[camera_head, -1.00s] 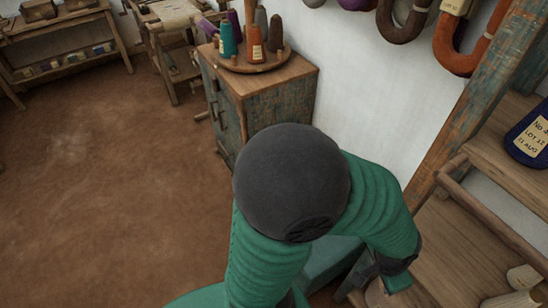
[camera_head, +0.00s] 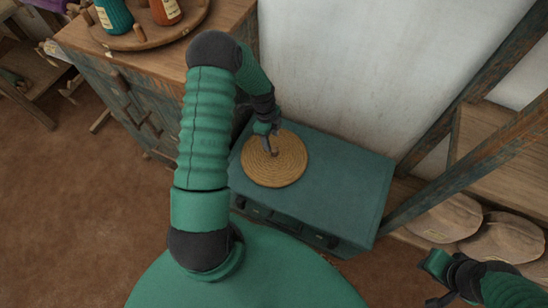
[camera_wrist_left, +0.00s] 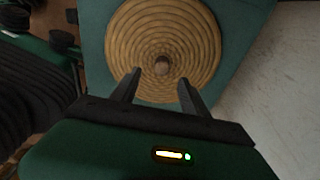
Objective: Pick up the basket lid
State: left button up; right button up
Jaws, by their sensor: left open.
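The basket lid (camera_head: 287,171) is a round, tan, coiled-weave disc with a small knob at its centre. It lies flat on a teal flat top (camera_head: 350,178), near its left end. My left gripper (camera_head: 270,147) is over the lid, with its fingers close to the knob. In the left wrist view, the lid (camera_wrist_left: 125,45) fills the upper middle. The left gripper (camera_wrist_left: 160,77) is open there, and the knob (camera_wrist_left: 162,66) shows between and just beyond the fingertips. I cannot tell whether they touch the lid. My right gripper (camera_head: 437,297) is at the lower right, partly cut off.
A white wall (camera_head: 330,70) rises behind the teal top. Brown floor is open at left.

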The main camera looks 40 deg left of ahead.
aim_at(274, 149)
pick_arm(q)
notch_tip(274, 149, down, 4)
jog(key=shift+w+r, duration=0.1)
jog(key=f, duration=0.1)
jog(key=f+b, duration=0.2)
jog(key=f, duration=0.1)
jog(key=shift+w+d+f, duration=0.1)
jog(key=shift+w+d, duration=0.15)
jog(key=shift+d, duration=0.15)
jog(key=shift+w+f, duration=0.1)
jog(key=shift+f, duration=0.3)
jog(key=shift+r, duration=0.15)
jog(key=shift+d, duration=0.1)
grip_shut()
